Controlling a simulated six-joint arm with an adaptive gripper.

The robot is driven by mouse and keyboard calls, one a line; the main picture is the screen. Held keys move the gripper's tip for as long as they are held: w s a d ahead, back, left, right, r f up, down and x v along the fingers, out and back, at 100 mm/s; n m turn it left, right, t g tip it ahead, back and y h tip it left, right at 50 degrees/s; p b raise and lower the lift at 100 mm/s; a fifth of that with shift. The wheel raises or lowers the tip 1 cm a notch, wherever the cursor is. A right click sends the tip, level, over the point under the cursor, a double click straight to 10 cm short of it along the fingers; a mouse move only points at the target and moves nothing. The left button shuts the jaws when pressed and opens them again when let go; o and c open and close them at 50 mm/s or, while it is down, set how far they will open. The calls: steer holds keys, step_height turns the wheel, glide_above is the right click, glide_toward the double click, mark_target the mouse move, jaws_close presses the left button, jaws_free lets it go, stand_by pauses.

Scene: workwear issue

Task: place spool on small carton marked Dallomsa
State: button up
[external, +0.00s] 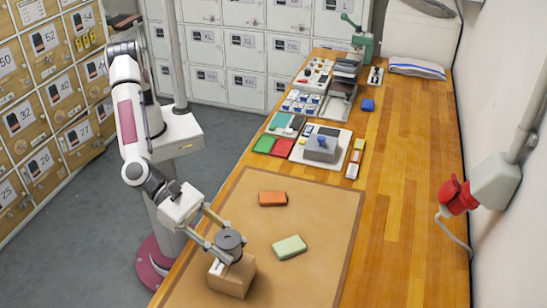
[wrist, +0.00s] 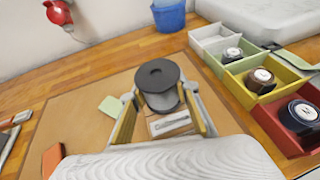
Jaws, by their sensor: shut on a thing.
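The dark grey spool (external: 229,239) stands upright between the fingers of my gripper (external: 225,251). The brown carton (external: 232,279) sits on the tan mat directly below the spool. I cannot tell whether the spool touches the carton's top.
On the mat (external: 338,205) lie an orange block (external: 272,198) and a pale green block (external: 289,247), both apart from the carton. The wrist view also shows a blue bucket (wrist: 169,16) and coloured bins with tape rolls (wrist: 262,80).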

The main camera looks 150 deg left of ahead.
steer(key=shift+f, duration=1.75)
steer(key=shift+f, duration=0.15)
steer(key=o, duration=1.1)
steer(key=shift+v, duration=0.85)
steer(key=v, duration=1)
steer(key=shift+s+r, duration=0.1)
steer(key=shift+r, duration=0.15)
